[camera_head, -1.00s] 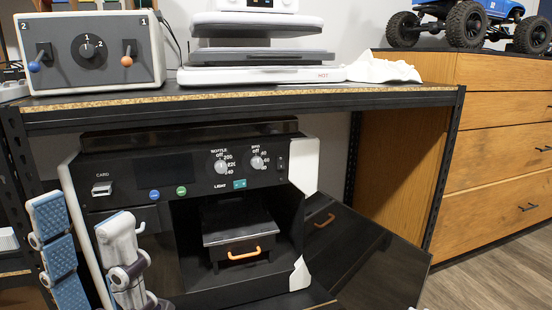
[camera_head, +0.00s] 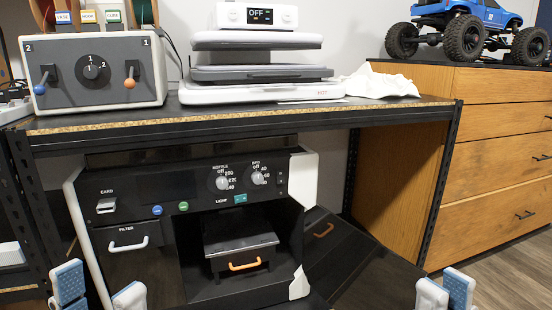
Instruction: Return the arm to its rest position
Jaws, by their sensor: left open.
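My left gripper (camera_head: 100,290) is at the bottom left edge of the head view, in front of the black machine's lower left side. Its two blue-and-white fingers are apart with nothing seen between them. My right gripper (camera_head: 446,291) shows at the bottom right, over the floor side of the open black door. Its two fingertips appear close together, and its lower part is cut off by the frame. The rest of both arms is out of view.
The black machine (camera_head: 130,185) stands under the workbench (camera_head: 250,113), its door (camera_head: 372,262) open to the right. An orange-handled drawer (camera_head: 243,265) is inside. A control box (camera_head: 95,80) and a press-like device (camera_head: 262,72) stand on top. A wooden cabinet (camera_head: 500,165) carries a blue crawler (camera_head: 462,20).

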